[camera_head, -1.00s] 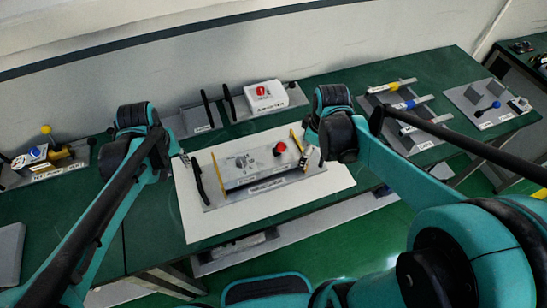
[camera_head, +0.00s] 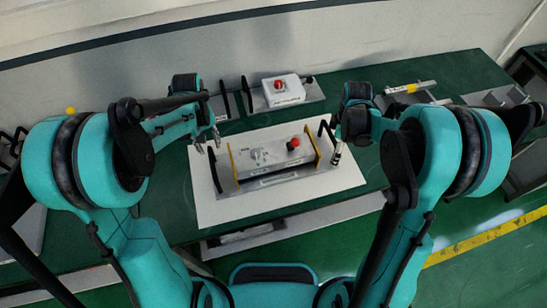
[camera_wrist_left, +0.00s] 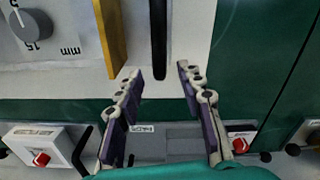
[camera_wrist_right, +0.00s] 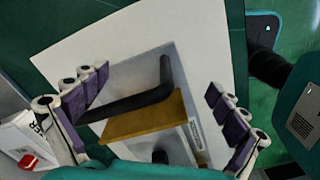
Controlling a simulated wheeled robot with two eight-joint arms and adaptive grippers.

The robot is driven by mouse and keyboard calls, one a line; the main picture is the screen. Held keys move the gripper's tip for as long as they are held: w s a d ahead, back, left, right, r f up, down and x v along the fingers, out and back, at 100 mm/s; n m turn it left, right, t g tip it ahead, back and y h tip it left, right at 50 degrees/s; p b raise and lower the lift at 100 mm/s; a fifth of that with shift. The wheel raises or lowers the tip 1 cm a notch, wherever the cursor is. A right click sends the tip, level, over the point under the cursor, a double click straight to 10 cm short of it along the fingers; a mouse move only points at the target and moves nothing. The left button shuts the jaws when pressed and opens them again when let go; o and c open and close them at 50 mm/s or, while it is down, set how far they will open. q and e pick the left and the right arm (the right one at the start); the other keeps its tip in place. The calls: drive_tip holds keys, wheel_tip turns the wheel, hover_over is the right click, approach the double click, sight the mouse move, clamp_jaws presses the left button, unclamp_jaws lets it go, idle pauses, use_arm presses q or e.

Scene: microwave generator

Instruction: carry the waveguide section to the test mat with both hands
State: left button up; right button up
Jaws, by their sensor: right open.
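The grey device that I take for the waveguide section (camera_head: 272,178) lies on a white mat (camera_head: 345,182), which may be the test mat. It has yellow end plates, a dial, a red knob and a black handle at each end. My left gripper (camera_head: 207,143) is open by the left handle (camera_head: 214,168); in the left wrist view that handle (camera_wrist_left: 159,40) stands ahead, between the finger lines. My right gripper (camera_head: 337,155) is open by the right handle (camera_head: 328,135); in the right wrist view this handle (camera_wrist_right: 140,103) shows between the spread fingers, apparently not gripped.
A white box with a red knob (camera_head: 281,90) stands behind the mat. A grey stand with black uprights (camera_head: 225,102) is beside it. Grey fixtures (camera_head: 410,92) stand at the back right. The mat's front part is clear; the green table's edge runs below it.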

use_arm(q)
wheel_tip(320, 180, down, 6)
use_arm(e)
wheel_tip(320, 180, down, 6)
use_arm(q)
drive_tip(key=c, duration=0.9)
use_arm(e)
drive_tip(key=c, duration=0.9)
use_arm(q)
drive_tip(key=shift+s+a+r, duration=0.1)
clamp_jaws()
use_arm(e)
drive_tip(key=shift+a+r, duration=0.1)
drive_tip(key=c, duration=1)
use_arm(q)
drive_tip(key=shift+s, duration=0.1)
use_arm(e)
drive_tip(key=shift+s, duration=0.15)
clamp_jaws()
